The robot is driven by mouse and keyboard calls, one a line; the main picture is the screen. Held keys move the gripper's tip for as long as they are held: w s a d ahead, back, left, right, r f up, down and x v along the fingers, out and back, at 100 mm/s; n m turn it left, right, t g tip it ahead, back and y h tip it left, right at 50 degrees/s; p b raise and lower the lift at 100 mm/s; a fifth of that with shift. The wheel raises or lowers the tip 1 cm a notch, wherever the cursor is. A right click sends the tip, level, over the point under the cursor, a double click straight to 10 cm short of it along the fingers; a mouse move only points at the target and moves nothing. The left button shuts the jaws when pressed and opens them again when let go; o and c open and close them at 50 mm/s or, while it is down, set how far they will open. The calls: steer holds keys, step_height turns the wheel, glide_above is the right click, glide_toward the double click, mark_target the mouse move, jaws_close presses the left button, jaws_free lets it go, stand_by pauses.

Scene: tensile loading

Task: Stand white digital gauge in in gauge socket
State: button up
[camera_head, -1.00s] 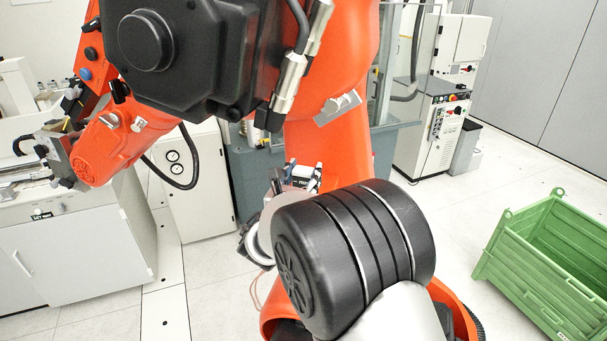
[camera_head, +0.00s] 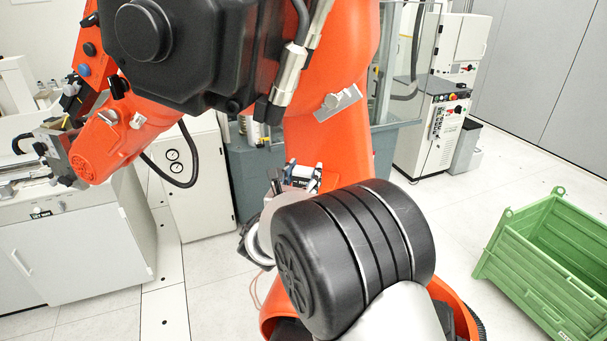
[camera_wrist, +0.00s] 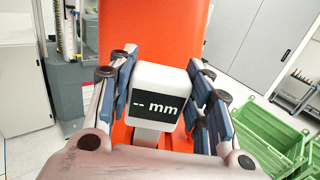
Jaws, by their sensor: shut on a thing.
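The white digital gauge (camera_wrist: 157,100) shows in the wrist view with a black display reading "-- mm". My gripper (camera_wrist: 160,92) is shut on it, with blue-grey finger pads on both its left and right sides. The gauge is nearly upright in that view, tilted slightly. In the head view my gripper (camera_head: 303,178) shows small beyond the wrist, and the gauge there is too small to make out clearly. I cannot pick out the gauge socket in either view.
A green metal crate (camera_head: 552,262) stands on the floor at the right. A white bench (camera_head: 75,250) is at the left. White control cabinets (camera_head: 440,125) stand at the back. Floor between the arm and crate is clear.

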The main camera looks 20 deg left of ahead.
steer(key=shift+f+b, duration=0.65)
steer(key=shift+f, duration=0.05)
steer(key=o, duration=1.3)
steer(key=s, duration=1.2)
steer(key=shift+a, duration=0.3)
